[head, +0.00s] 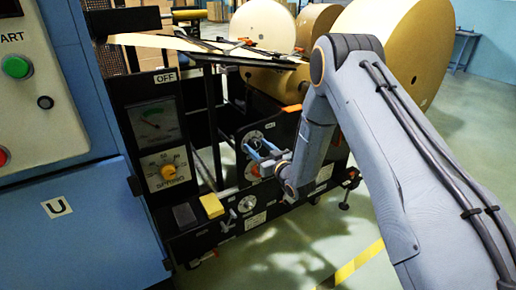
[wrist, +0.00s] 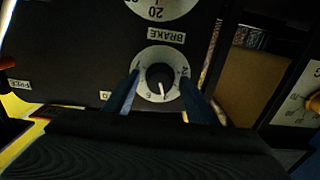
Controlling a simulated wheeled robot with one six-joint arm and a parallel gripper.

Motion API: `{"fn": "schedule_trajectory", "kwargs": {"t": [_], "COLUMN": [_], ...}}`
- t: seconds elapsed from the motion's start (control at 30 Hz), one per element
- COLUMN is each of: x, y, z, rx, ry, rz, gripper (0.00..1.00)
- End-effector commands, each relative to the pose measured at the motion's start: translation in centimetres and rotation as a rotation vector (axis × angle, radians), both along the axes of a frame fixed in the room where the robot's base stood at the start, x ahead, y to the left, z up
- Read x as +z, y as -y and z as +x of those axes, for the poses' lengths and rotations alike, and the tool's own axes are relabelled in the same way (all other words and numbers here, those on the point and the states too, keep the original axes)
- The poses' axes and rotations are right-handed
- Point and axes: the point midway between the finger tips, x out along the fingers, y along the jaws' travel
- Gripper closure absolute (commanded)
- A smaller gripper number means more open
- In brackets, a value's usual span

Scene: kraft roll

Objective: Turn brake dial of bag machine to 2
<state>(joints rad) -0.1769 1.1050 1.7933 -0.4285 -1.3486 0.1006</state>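The brake dial (wrist: 160,75) is a round white plate with a dark knob in its middle, and its BRAKE label (wrist: 166,35) shows upside down in the wrist view. A white mark on the knob points down in that view. A 2 appears at the plate's right edge; other numerals are hard to read. My gripper (wrist: 158,84) is open, with one blue finger on each side of the knob. I cannot tell whether the fingers touch it. In the head view my gripper (head: 256,148) reaches the black panel at the upper dial (head: 252,136), which it partly covers.
Another dial (wrist: 160,6) marked 20 sits beside the label. The SPRING dial (head: 167,170) and a gauge (head: 155,126) are on the left panel. A yellow block (head: 212,205) is on the machine's lower ledge. Large paper rolls (head: 395,45) stand behind.

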Motion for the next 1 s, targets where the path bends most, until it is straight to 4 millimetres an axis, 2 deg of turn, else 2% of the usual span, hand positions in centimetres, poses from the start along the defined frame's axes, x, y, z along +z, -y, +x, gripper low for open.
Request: {"fn": "schedule_trajectory", "kwargs": {"t": [0.03,0.23,0.63,1.0], "x": [0.0,0.01,0.0,-0.02], "y": [0.01,0.01,0.01,0.01], "z": [-0.01,-0.02,-0.02,-0.01], "rx": [0.0,0.0,0.0,0.0], "ry": [0.0,0.0,0.044,0.209], "rz": [0.0,0.0,-0.065,-0.31], "gripper": [0.57,0.9,0.9,0.9]}}
